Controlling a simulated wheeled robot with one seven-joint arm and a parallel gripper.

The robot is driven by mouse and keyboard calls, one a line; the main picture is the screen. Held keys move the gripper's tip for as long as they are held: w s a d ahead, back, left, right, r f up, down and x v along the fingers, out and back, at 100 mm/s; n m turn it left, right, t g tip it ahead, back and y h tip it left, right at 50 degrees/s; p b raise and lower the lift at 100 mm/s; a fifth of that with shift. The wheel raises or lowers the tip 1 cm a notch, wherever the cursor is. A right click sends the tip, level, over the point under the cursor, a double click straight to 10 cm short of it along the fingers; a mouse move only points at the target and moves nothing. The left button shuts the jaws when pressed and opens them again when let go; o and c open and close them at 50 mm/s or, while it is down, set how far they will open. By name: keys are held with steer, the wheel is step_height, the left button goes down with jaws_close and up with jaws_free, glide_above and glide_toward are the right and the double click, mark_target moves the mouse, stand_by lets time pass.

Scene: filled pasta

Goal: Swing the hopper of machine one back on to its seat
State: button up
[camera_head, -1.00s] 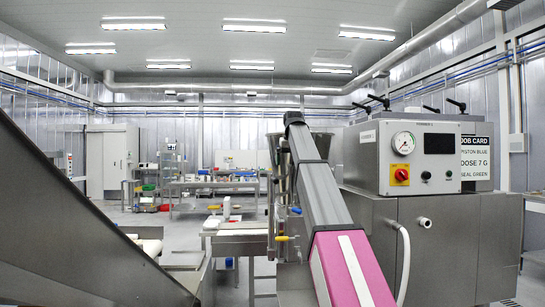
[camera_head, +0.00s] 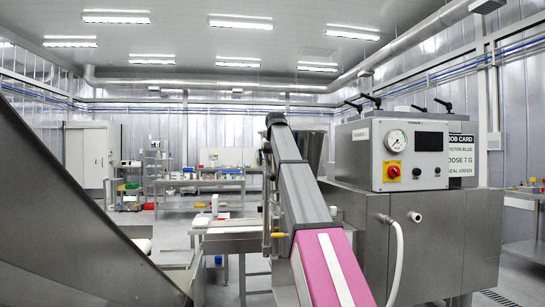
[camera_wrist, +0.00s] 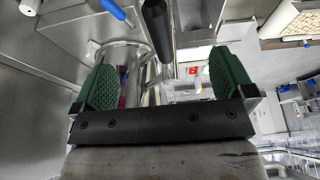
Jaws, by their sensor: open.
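Machine one appears to be the steel machine (camera_head: 360,235) at the right of the head view, with a gauge, a red and yellow switch and a job card. A steel hopper (camera_head: 313,150) stands beside its control box, partly hidden by my arm. Whether it is on its seat cannot be seen. My gripper (camera_wrist: 163,80) is hidden in the head view. In the wrist view its green-padded fingers are wide apart. Shiny curved steel (camera_wrist: 128,58) shows between and beyond them, with a black bar (camera_wrist: 157,28) ahead; contact cannot be judged.
A large sloping steel panel (camera_head: 75,215) fills the left foreground. A small bench (camera_head: 232,240) stands left of my arm, with worktables (camera_head: 205,185) farther back. A white hose (camera_head: 397,265) hangs on the machine's front. Open floor lies between the benches.

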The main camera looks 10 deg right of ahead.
mark_target(271, 177)
steer(key=shift+x, duration=4.15)
steer(key=shift+a, duration=0.15)
steer(key=c, duration=1.6)
